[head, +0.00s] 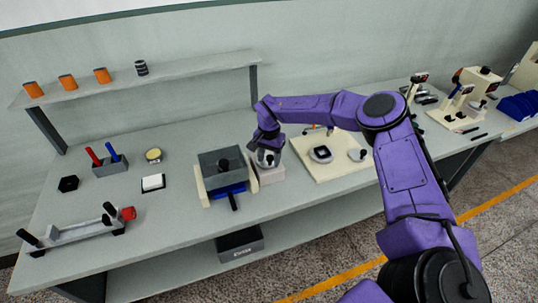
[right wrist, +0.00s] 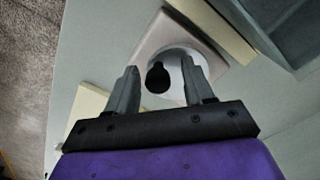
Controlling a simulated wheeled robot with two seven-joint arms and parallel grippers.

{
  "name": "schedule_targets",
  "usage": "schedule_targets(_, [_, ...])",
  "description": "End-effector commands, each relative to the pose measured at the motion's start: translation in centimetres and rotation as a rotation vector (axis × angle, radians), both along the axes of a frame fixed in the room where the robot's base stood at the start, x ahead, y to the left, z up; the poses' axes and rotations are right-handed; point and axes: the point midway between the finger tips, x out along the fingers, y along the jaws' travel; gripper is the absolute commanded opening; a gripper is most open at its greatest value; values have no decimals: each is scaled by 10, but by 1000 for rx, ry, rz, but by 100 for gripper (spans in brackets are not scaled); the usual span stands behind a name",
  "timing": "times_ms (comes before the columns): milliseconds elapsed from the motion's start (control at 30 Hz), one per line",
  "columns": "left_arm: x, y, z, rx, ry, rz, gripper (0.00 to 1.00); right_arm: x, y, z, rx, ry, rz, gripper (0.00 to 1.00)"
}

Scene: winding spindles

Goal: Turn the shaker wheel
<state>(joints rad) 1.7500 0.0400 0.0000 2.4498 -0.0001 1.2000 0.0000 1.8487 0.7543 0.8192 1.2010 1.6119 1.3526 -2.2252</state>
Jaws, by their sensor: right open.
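A pale square block (right wrist: 155,35) carries a round white wheel (right wrist: 172,70) with a black knob (right wrist: 158,80) on it; I take this to be the shaker wheel. My right gripper (right wrist: 158,65) is open, one finger on each side of the knob. I cannot tell whether a finger touches it. In the head view the right gripper (head: 268,160) points down over the pale block (head: 270,177) and hides most of the wheel. My left gripper is not in view.
A grey box device (head: 220,163) with a blue part and black handle stands just left of the block. A cream board (head: 325,168) with small fixtures is close on the right. A shelf (head: 150,77) runs behind.

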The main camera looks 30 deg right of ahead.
Motion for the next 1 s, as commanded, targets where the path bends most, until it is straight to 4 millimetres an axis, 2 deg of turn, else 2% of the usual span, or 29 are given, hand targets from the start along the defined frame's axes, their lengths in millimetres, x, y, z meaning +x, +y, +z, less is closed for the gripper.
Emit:
schedule_targets(167, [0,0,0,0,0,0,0,0,-1,0,0,0,-1,52])
schedule_targets(333, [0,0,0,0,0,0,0,0,-1,0,0,0,-1,0])
schedule_targets(667, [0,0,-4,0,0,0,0,0,0,-1,-1,-1,-24,0])
schedule_targets(1000, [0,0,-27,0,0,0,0,2,6,-5,0,-1,-223,0])
